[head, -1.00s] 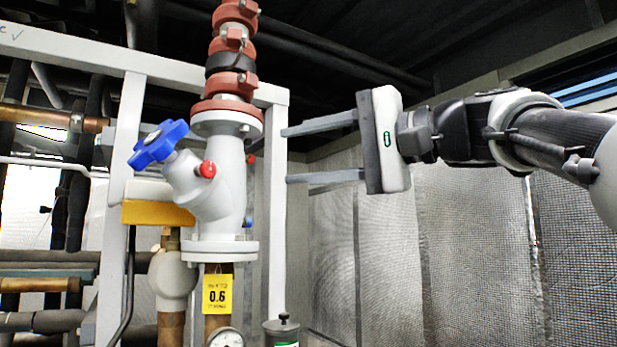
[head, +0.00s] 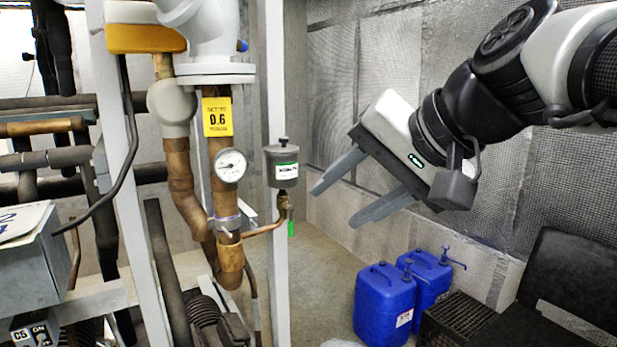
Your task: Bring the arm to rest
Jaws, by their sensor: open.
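My gripper (head: 335,200) is at the right of the rack in the head view. Its two grey fingers are spread apart and point down and to the left, with nothing between them. It hangs in free air, apart from the rack's white upright post (head: 277,240). My arm reaches in from the upper right with its wrist bent.
A pressure gauge (head: 230,165) and a grey canister (head: 282,165) sit on the piping left of my gripper. Two blue jugs (head: 384,303) stand on the floor below, beside a black crate (head: 455,318) and a black chair (head: 572,285). A mesh-covered wall is behind.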

